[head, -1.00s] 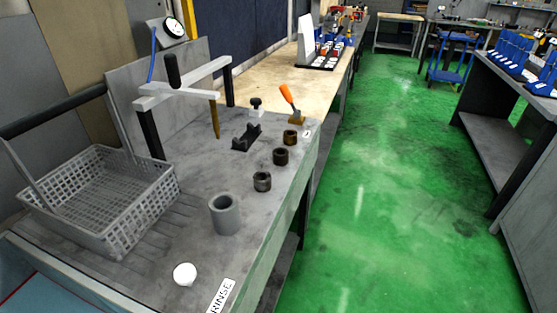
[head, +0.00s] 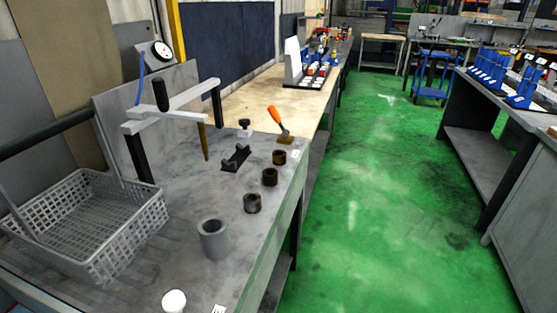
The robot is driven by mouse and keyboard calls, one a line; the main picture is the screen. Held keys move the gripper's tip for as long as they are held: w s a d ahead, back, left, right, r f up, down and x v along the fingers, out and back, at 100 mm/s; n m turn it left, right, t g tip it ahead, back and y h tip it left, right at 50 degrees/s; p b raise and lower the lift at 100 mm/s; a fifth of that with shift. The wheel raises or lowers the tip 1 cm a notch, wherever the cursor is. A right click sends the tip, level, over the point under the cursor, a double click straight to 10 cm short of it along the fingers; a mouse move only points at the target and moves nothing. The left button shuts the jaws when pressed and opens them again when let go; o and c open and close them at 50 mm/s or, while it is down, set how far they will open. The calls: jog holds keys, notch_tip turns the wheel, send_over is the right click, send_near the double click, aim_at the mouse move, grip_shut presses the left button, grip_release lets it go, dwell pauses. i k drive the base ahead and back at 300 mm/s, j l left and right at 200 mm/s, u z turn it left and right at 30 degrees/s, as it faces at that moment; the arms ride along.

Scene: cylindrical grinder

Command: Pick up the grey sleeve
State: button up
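The grey sleeve (head: 213,240) stands upright on the grey bench top (head: 185,285), with its open bore facing up. It is the largest of a row of ring-shaped parts and stands nearest to me. Nothing touches it. My gripper is not in the head view.
Several dark sleeves, one of them here (head: 252,203), run in a row behind it. A grey mesh basket (head: 90,265) is at left, a white round knob (head: 174,300) in front. A press-like frame (head: 165,118) and an orange-handled tool (head: 277,121) stand farther back. Green floor (head: 370,200) is clear at right.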

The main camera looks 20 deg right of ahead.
aim_at(252, 201)
jog(key=i+l+u, duration=0.1)
jog(key=i+l, duration=0.75)
jog(key=l, duration=0.15)
